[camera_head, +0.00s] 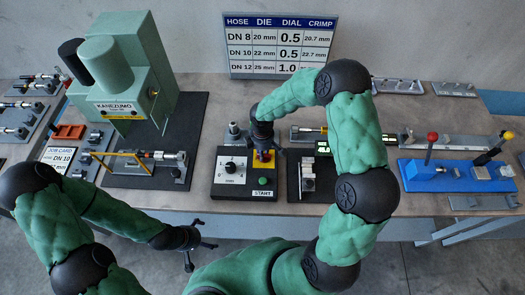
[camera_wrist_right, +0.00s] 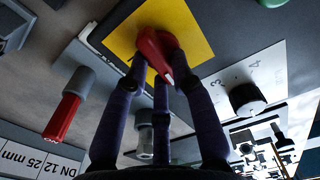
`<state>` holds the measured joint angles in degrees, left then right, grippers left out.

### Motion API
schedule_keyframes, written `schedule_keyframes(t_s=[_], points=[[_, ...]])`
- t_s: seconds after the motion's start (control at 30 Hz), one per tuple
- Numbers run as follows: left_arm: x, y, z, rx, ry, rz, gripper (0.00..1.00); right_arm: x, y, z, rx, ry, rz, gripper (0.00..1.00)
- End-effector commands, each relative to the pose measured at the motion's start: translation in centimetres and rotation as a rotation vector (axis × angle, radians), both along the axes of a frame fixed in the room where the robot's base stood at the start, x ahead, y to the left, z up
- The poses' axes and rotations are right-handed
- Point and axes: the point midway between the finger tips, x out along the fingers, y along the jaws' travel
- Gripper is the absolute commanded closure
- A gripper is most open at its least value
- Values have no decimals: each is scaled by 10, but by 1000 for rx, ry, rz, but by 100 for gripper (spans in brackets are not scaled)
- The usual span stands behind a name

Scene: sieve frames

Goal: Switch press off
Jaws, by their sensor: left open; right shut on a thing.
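The press (camera_head: 110,75) is a green machine at the left of the bench. Its dark control box (camera_head: 216,187) stands in front of the wall chart, with a white dial panel (camera_head: 232,165), a yellow plate (camera_head: 264,163) and a green START button (camera_head: 262,181). A red switch handle (camera_wrist_right: 155,48) sits on the yellow plate in the right wrist view. My right gripper (camera_head: 262,140) is over the plate, its fingers shut around the red handle. The gripper largely hides the switch in the head view. My left gripper (camera_head: 205,243) is open and empty, before the bench's front edge.
A dark board with a caliper-like tool (camera_head: 308,132) lies right of the box. A blue fixture (camera_head: 450,177) with red and yellow-black posts stands farther right. A job card (camera_head: 58,158) and several hose parts lie left. The chart (camera_head: 279,45) stands behind.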

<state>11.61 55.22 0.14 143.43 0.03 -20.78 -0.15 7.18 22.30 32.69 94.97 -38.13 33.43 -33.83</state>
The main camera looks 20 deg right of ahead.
Motion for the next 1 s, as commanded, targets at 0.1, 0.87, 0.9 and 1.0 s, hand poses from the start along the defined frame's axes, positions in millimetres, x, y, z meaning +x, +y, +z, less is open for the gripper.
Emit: schedule_keyframes(t_s=[0.1, 0.87, 0.9, 1.0], points=[[0, 0, 2, 0, 0, 0, 0, 0, 0, 0, -1, 1, 46, 100], [0, 0, 3, 0, 0, 0, 0, 0, 0, 0, 0, 0, 100, 51], [0, 0, 3, 0, 0, 0, 0, 0, 0, 0, 0, 0, 100, 51], [0, 0, 3, 0, 0, 0, 0, 0, 1, 0, 0, 0, 100, 51]])
